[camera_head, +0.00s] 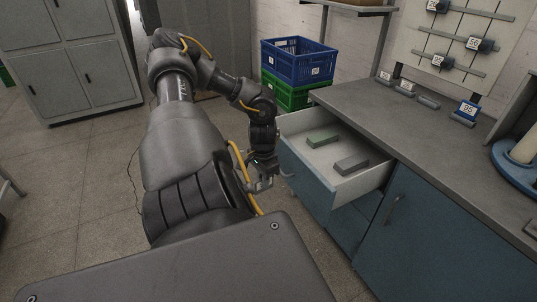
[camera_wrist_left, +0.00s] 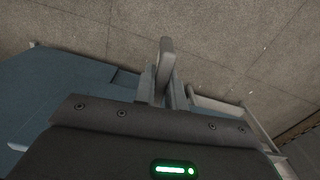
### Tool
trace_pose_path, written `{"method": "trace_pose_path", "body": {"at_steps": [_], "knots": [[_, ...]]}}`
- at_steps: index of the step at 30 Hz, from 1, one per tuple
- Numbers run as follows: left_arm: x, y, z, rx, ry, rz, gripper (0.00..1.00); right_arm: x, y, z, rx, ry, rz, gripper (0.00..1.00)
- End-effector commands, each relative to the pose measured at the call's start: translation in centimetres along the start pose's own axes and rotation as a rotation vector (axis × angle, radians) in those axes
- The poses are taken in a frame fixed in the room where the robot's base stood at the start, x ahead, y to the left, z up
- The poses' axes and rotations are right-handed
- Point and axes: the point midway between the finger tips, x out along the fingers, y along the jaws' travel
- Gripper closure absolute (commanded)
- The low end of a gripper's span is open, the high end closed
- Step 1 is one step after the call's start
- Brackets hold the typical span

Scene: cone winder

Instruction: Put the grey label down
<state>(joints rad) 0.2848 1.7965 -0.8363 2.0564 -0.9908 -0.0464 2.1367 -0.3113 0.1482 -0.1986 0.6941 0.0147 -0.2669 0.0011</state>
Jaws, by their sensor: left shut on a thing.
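My left gripper (camera_head: 262,184) points down just outside the open drawer (camera_head: 307,177), in front of its blue front. It is shut on a slim grey bar (camera_wrist_left: 167,60), which stands up between the fingers in the left wrist view, with the floor behind it. I cannot tell whether this bar is the grey label or part of the drawer's handle. A flat grey block (camera_head: 351,163) lies inside the drawer, near its right side. A green block (camera_head: 322,140) lies farther back in it. My right gripper is not in view.
The grey worktop (camera_head: 455,135) above the drawer holds small grey pieces (camera_head: 428,102) and a blue holder marked 95 (camera_head: 465,113). A blue crate (camera_head: 298,60) sits on a green crate (camera_head: 288,94) behind the drawer. The drawer has bare floor around its blocks.

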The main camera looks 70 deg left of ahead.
Motion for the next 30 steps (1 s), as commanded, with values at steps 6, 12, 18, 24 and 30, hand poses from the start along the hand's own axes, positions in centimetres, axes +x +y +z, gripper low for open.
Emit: {"method": "trace_pose_path", "body": {"at_steps": [6,12,18,24,30], "knots": [[5.0,7.5,0.0,-0.032,0.006,0.014,1.00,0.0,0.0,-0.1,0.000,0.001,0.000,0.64],[6.8,15.3,-2.0,0.039,0.011,0.012,1.00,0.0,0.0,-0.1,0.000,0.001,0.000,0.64],[6.9,20.2,-3.3,0.109,0.010,0.000,1.00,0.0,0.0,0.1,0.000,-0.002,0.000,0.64],[6.0,27.9,-5.2,0.247,0.013,0.002,1.00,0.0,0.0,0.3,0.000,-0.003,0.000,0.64],[2.8,38.7,-6.8,0.495,0.011,-0.003,1.00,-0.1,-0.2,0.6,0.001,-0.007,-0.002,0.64]]}}
